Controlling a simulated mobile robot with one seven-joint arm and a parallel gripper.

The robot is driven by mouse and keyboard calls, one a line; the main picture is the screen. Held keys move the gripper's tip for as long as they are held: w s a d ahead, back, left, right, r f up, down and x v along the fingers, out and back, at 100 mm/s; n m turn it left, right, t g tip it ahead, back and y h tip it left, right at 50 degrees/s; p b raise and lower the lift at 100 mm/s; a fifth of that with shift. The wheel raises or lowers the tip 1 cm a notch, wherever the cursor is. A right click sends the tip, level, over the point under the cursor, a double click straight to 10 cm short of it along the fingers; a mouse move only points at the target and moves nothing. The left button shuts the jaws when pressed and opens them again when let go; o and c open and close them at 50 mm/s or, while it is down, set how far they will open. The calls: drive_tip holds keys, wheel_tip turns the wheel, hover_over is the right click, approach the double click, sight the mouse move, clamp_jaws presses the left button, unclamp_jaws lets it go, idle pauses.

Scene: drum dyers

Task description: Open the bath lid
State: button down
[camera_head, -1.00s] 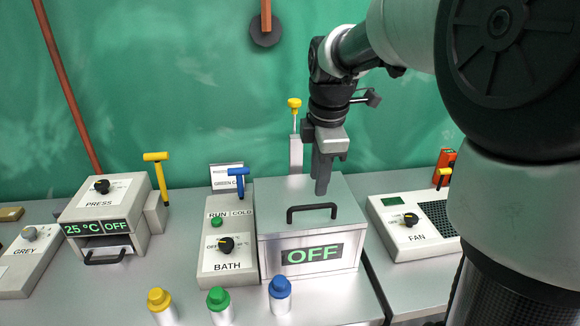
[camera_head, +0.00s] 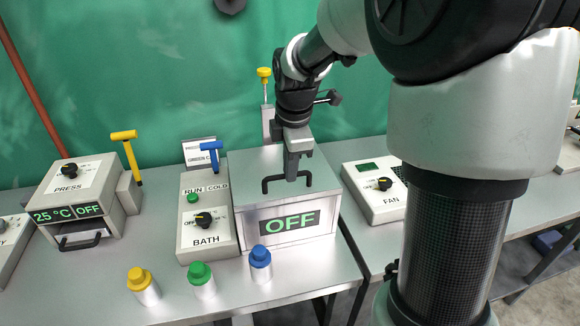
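The bath (camera_head: 330,226) is a grey metal box with a green OFF display on its front. Its lid (camera_head: 248,167) is down and closed. A black bar handle (camera_head: 267,186) stands on the lid's front part. My gripper (camera_head: 291,176) points down over the lid, at the middle of the handle. The fingers overlap the handle in this view; I cannot tell whether they touch or grip it. The finger gap does not show.
The bath control panel (camera_head: 220,245) with knob and blue lever (camera_head: 208,148) stands left of the bath. Yellow, green and blue capped bottles (camera_head: 146,291) (camera_head: 203,287) (camera_head: 261,270) stand in front. The fan box (camera_head: 370,205) is at right, the press (camera_head: 100,185) at left.

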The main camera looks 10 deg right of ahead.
sight(269, 73)
drive_tip(key=w+r+p, duration=0.6)
drive_tip(key=r, duration=0.3)
drive_tip(key=w+r, duration=0.2)
drive_tip(key=w, duration=0.6)
drive_tip(key=w+r, duration=0.2)
drive_tip(key=w, duration=0.6)
drive_tip(key=shift+w+r+p, duration=0.15)
drive_tip(key=shift+r+p, duration=0.1)
drive_tip(key=shift+p, duration=0.15)
drive_tip(key=c, duration=1.8)
unclamp_jaws()
drive_tip(key=shift+w+f, duration=0.1)
drive_tip(key=shift+w+r, duration=0.1)
drive_tip(key=shift+r, duration=0.25)
drive_tip(key=shift+r, duration=0.1)
